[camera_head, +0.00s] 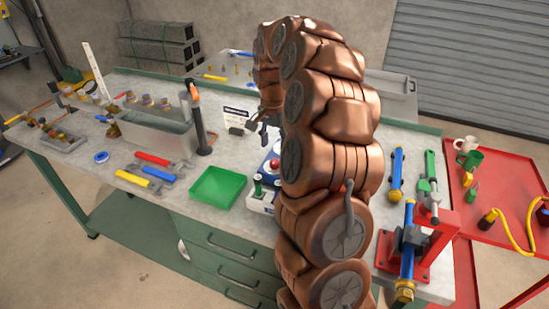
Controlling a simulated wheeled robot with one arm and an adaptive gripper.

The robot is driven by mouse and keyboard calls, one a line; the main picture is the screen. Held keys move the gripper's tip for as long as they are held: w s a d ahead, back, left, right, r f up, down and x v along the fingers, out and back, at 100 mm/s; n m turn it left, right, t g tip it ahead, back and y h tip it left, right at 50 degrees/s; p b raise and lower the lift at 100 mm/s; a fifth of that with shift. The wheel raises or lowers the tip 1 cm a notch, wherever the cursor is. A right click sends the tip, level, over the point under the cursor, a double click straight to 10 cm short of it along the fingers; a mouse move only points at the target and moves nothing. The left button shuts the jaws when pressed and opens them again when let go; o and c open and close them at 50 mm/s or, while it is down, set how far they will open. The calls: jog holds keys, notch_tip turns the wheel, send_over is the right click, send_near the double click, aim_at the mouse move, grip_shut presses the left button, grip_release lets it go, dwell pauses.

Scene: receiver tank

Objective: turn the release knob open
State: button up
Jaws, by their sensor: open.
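My copper-coloured arm arches up from the bottom and comes down again behind the middle of the bench. My gripper (262,122), small and dark, shows at the far end of the arm. It looks open and empty, above the bench and close to a white sign. A blue and white unit with a red round part (275,163) stands below it, partly hidden by my arm. I cannot tell whether this red part is the release knob. The gap between the gripper and this unit is hard to judge.
The grey bench (120,90) holds a green tray (216,187), red, yellow and blue-handled tools, a metal basin (155,132) and a black post (199,120). A red cart (508,190) adjoins the bench.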

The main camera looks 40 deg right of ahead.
aim_at(275, 160)
jog(key=shift+s+f+p, duration=0.2)
jog(key=shift+f+p, duration=0.6)
jog(key=shift+f, duration=2.3)
grip_shut()
